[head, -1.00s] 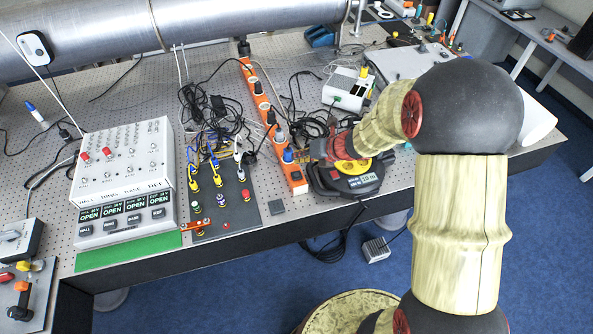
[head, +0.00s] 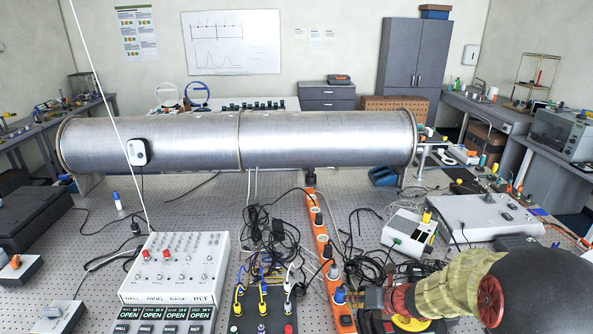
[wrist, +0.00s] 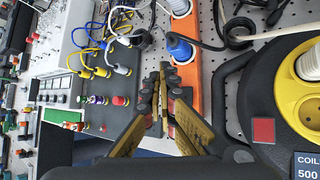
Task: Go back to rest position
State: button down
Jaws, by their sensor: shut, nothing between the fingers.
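My gripper (head: 368,299) is at the lower right of the head view, above the table and just right of the orange power strip (head: 325,250). In the wrist view my gripper (wrist: 162,82) points up the picture with its two brown fingers together and nothing between them. Its tips are close to the blue plug (wrist: 180,47) in the strip; whether they touch it I cannot tell. My arm enters from the lower right corner.
The black coil unit (wrist: 258,95) with a yellow top lies right of my fingers. Left is a dark panel (wrist: 100,90) with coloured plugs and cables. A white control box (head: 178,262) stands further left. A long metal pipe (head: 330,138) crosses behind.

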jog(key=s+a+r+n+g+b, duration=0.1)
jog(key=s+a+r+n+g, duration=0.15)
jog(key=s+n, duration=0.75)
jog(key=s+a+r+n+g+b, duration=0.1)
jog(key=s+a+n+g, duration=0.15)
jog(key=s+n, duration=0.75)
jog(key=s+d+r+n+t+h+b, duration=0.3)
jog(key=s+r+n, duration=0.7)
jog(key=n, duration=0.6)
jog(key=shift+s+d+n+h+b, duration=0.15)
jog(key=shift+d+n+h+b, duration=0.4)
jog(key=shift+h+b, duration=0.95)
